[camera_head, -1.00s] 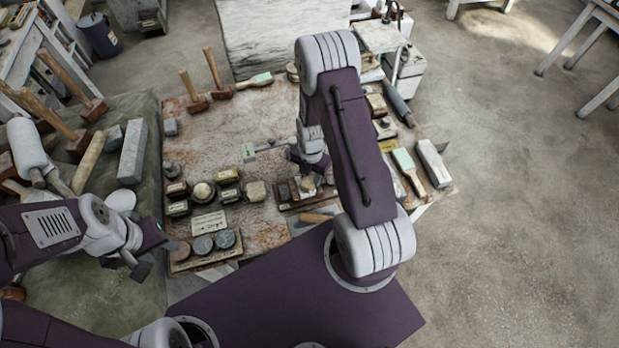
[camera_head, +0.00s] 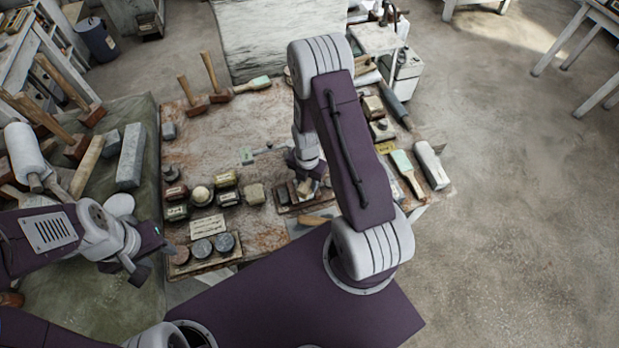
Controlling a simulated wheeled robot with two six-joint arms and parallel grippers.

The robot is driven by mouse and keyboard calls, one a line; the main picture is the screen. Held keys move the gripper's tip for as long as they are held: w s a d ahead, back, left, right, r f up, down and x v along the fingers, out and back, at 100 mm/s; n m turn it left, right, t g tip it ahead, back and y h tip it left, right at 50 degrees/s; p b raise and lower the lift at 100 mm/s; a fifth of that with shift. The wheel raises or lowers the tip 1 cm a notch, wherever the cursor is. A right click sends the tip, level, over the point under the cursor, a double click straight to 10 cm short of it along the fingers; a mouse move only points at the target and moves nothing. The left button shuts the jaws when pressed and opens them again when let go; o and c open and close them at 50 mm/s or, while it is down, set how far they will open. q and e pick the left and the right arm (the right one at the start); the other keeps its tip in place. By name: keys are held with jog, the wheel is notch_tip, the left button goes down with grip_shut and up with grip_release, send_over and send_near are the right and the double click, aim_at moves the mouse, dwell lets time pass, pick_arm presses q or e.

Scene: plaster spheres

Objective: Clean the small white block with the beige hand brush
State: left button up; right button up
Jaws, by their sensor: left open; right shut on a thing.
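My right gripper (camera_head: 304,178) is low over a small wooden tray (camera_head: 288,207) near the front middle of the worktable. It is shut on a small pale beige thing (camera_head: 306,187), which looks like the hand brush, but the wrist and upper arm hide much of it. A small off-white block (camera_head: 254,194) rests on the table just left of the tray; I cannot tell for certain that it is the white block to be cleaned. My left gripper (camera_head: 152,262) is open and empty at the left, near the table's front left corner.
Small dark-sided boxes (camera_head: 225,178) stand left of the tray, with round tins (camera_head: 201,248) in front. A green-and-wood brush (camera_head: 405,168) and a grey block (camera_head: 431,165) lie at the right edge. Mallets (camera_head: 216,75) stand at the back left.

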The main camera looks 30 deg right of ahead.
jog(key=shift+s+a, duration=0.55)
jog(key=shift+a, duration=0.4)
jog(key=shift+w+d, duration=0.3)
jog(key=shift+d, duration=0.2)
jog(key=shift+w+d, duration=0.25)
jog(key=shift+d, duration=0.2)
jog(key=shift+w+d, duration=0.3)
jog(key=shift+d, duration=0.2)
jog(key=shift+w+d, duration=0.25)
jog(key=shift+d, duration=0.25)
jog(key=shift+s+a+p, duration=0.2)
jog(key=shift+s+a, duration=0.05)
jog(key=shift+a, duration=0.25)
jog(key=shift+s+a+p, duration=0.2)
jog(key=shift+s+a, duration=0.05)
jog(key=shift+a, duration=0.2)
jog(key=shift+s+a, duration=0.5)
jog(key=shift+a, duration=0.3)
jog(key=shift+s+a, duration=0.15)
jog(key=shift+a, duration=0.05)
